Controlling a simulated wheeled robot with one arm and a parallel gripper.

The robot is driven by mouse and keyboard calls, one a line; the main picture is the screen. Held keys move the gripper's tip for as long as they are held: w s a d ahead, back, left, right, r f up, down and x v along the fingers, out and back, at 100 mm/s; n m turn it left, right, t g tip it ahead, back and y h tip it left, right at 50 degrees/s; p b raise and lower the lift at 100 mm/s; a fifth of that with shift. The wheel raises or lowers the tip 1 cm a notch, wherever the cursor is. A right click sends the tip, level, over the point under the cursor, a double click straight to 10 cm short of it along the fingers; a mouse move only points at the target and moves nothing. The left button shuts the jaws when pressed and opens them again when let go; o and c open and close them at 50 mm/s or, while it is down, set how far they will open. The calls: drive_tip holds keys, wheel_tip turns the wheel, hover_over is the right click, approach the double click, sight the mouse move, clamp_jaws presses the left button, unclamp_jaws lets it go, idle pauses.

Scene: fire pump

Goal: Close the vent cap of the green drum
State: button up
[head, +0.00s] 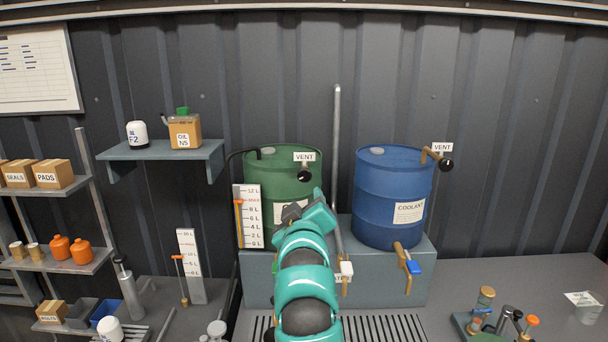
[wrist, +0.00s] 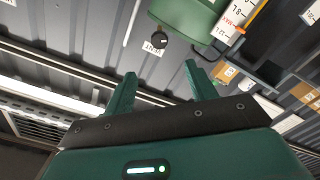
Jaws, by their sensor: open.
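The green drum (head: 270,165) stands on a grey plinth, partly hidden by my arm in the head view. Its VENT label (head: 304,157) hangs above a round black vent cap (head: 304,174) at the drum's upper right front. In the wrist view, the drum (wrist: 185,14) is at the top, turned over, with the vent cap (wrist: 160,39) beside it and the label (wrist: 153,46) partly behind the cap. My gripper (wrist: 160,69) is open and empty. The cap appears beyond and between its fingertips, apart from them. In the head view my gripper is just below the cap, its fingers unclear.
A blue coolant drum (head: 385,205) with its own vent cap (head: 446,165) stands to the right. A grey upright pipe (head: 337,120) rises between the drums. A level gauge (head: 248,215) stands before the green drum's left side. A wall shelf (head: 150,152) is farther left.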

sight(304, 175)
drive_tip(key=w+p, duration=0.2)
drive_tip(key=w, duration=0.3)
drive_tip(key=w+p, duration=0.3)
drive_tip(key=w, duration=0.2)
drive_tip(key=w+p, duration=0.2)
drive_tip(key=w, duration=0.3)
drive_tip(key=shift+w+r, duration=0.25)
drive_tip(key=shift+w, duration=0.1)
drive_tip(key=shift+w+f+p, duration=0.15)
drive_tip(key=shift+w+p, duration=0.2)
drive_tip(key=shift+w, duration=0.25)
drive_tip(key=c, duration=1)
